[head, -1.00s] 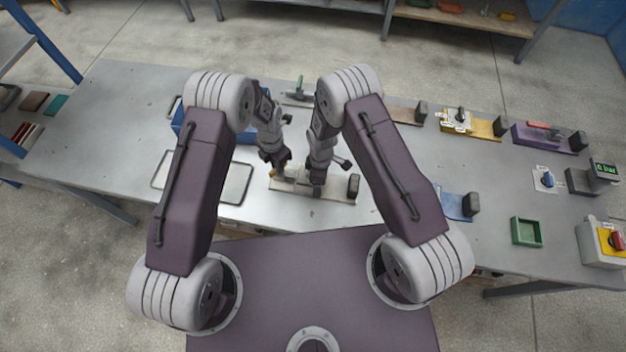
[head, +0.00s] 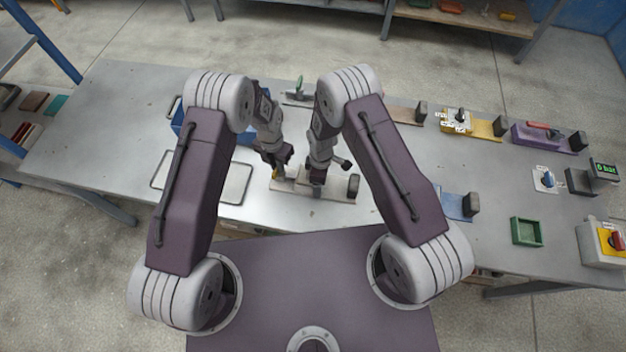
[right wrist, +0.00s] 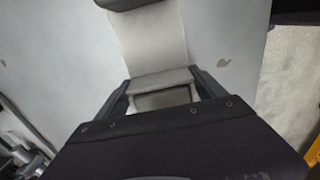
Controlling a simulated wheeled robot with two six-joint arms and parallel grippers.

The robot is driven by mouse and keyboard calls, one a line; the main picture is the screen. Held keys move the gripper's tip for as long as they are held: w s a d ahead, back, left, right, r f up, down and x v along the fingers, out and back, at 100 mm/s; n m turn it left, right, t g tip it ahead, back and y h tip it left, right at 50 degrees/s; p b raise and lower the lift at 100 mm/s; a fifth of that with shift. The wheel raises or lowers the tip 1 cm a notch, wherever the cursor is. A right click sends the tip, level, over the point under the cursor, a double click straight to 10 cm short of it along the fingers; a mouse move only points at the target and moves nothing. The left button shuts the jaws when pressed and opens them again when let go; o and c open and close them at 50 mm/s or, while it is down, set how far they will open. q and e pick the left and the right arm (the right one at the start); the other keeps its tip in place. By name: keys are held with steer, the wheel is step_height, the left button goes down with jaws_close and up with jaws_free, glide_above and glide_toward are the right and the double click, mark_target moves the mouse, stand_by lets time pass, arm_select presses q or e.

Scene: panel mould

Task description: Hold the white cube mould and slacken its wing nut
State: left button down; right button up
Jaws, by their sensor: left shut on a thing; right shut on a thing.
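The white cube mould (head: 335,190) lies on the bench, a pale base strip with a dark block at its right end. My right gripper (head: 318,181) is over its middle and shut on it. In the right wrist view the fingers (right wrist: 162,90) flank the mould's pale block (right wrist: 160,80), which has a dark recess. My left gripper (head: 277,168) is at the mould's left end, shut on a small yellowish piece, seemingly the wing nut (head: 275,174). The nut is mostly hidden by the jaws.
A flat metal tray (head: 240,185) lies left of the mould, with a blue bin (head: 178,127) behind it. To the right are a blue mould (head: 452,205), a green box (head: 526,231), a yellow mould (head: 484,127) and a purple mould (head: 540,140).

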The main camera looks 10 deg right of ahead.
arm_select(q)
steer(key=c, duration=1.4)
jaws_free()
steer(key=shift+c, duration=0.2)
step_height(320, 180, up, 12)
arm_select(e)
steer(key=o, duration=1.9)
steer(key=shift+r, duration=0.15)
